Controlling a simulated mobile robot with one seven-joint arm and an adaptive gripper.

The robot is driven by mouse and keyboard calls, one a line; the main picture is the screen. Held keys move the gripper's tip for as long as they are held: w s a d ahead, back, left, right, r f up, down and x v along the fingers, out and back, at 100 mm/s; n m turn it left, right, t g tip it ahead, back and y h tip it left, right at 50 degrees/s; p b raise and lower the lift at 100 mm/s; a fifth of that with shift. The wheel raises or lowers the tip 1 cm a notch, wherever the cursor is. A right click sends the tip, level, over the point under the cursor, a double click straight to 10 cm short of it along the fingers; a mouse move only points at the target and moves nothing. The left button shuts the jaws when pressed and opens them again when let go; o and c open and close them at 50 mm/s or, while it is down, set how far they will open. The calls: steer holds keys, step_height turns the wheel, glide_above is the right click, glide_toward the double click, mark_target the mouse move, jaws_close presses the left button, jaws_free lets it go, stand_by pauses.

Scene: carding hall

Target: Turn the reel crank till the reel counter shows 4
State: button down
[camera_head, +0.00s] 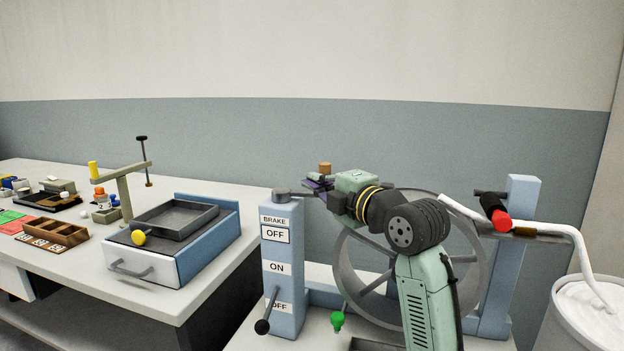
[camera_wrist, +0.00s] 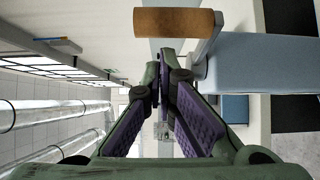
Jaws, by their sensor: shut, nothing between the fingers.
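The reel (camera_head: 481,275) is a large grey spoked wheel between two blue posts, partly hidden behind my arm. The reel crank (camera_head: 295,193) is a grey arm at the top of the left post (camera_head: 283,300). Its upright brown handle (camera_head: 325,168) also shows in the wrist view (camera_wrist: 178,22). My gripper (camera_head: 316,186) has purple finger pads and is shut and empty. Its fingertips (camera_wrist: 160,85) are beside the crank handle, not around it. I can make out no reel counter number in either view.
The left post carries BRAKE, ON and OFF labels; its framed plate (camera_head: 276,235) reads OFF. A black-knobbed lever (camera_head: 262,326) hangs low there. A green knob (camera_head: 337,320) is below the reel. A white can (camera_head: 590,315) stands right. A bench (camera_head: 225,265) with a drawer unit is left.

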steer(key=shift+w+d, duration=0.2)
steer(key=shift+w, duration=0.05)
stand_by(0.3)
steer(key=shift+w+d+n+g+y, duration=0.15)
steer(key=shift+n+g+y, duration=0.25)
steer(key=shift+y, duration=0.1)
steer(key=shift+w+d, duration=0.1)
steer(key=shift+w, duration=0.1)
steer(key=shift+w+d+f+n+g+y+b, duration=0.1)
steer(key=shift+w+d+n+g+y+b, duration=0.25)
steer(key=shift+w, duration=0.4)
steer(key=shift+w+d+r+n+g+y+b, duration=0.1)
steer(key=shift+w+n+g+y+b, duration=0.35)
steer(key=shift+w, duration=0.3)
steer(key=shift+w+d+f+n+g+y+b, duration=0.1)
steer(key=shift+w+d+n+g+y+b, duration=0.2)
steer(key=shift+w+g+y, duration=0.35)
steer(key=shift+w+a, duration=0.15)
steer(key=shift+w, duration=0.75)
steer(key=shift+w+a, duration=0.15)
steer(key=shift+w, duration=0.75)
